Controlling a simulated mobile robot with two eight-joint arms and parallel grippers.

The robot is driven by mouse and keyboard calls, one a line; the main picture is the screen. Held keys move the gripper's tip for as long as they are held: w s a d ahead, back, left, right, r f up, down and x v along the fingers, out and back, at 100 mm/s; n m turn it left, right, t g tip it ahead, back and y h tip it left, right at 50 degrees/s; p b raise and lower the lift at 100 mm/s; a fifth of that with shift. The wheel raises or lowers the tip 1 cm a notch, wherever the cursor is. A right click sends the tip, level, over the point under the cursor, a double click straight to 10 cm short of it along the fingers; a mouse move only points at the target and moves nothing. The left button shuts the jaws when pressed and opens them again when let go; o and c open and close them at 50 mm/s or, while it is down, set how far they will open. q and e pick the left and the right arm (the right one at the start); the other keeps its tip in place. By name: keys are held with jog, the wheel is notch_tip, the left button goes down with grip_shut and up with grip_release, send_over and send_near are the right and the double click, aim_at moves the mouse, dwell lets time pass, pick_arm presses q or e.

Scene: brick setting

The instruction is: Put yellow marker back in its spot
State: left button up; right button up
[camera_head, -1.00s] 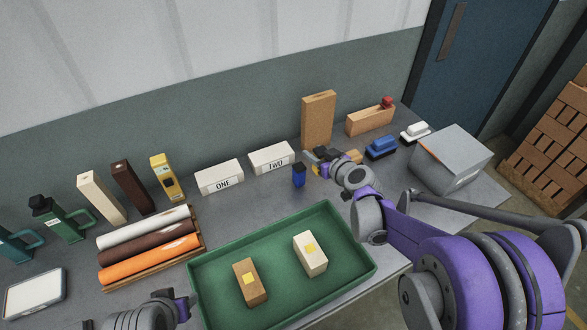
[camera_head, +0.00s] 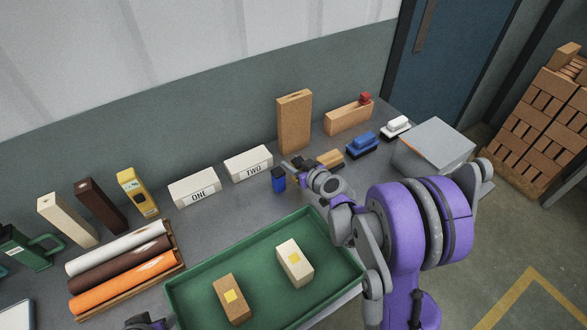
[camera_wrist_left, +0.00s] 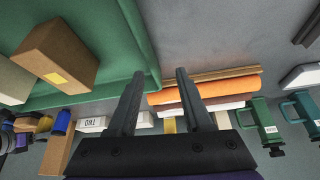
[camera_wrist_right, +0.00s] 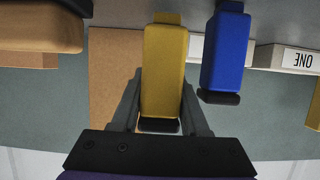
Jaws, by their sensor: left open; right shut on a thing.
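The yellow marker (camera_wrist_right: 165,75), a chunky block with a dark end, is between the fingers of my right gripper (camera_wrist_right: 160,105), which is shut on it. In the head view my right gripper (camera_head: 290,170) is low at the back of the table, right beside the blue marker (camera_head: 278,181), and mostly hides the yellow one. The blue marker (camera_wrist_right: 227,50) stands just right of the yellow one in the right wrist view, with a narrow gap. My left gripper (camera_wrist_left: 158,85) is open and empty; only its top shows at the head view's bottom edge (camera_head: 150,323).
White blocks ONE (camera_head: 195,188) and TWO (camera_head: 249,163) stand left of the blue marker. A tall brown block (camera_head: 294,122) is behind my right gripper, with a wooden-handled eraser (camera_head: 329,158) to its right. A green tray (camera_head: 205,279) with two blocks lies in front.

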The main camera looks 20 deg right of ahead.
jog(key=shift+f, duration=1)
jog(key=shift+f, duration=0.25)
jog(key=o, duration=0.8)
jog(key=shift+r, duration=0.1)
jog(key=shift+r, duration=0.15)
jog(key=shift+s+d+r, duration=0.1)
jog(key=shift+s+r, duration=0.05)
jog(key=shift+s, duration=0.2)
jog(key=v, duration=1.1)
jog(key=shift+s, duration=0.15)
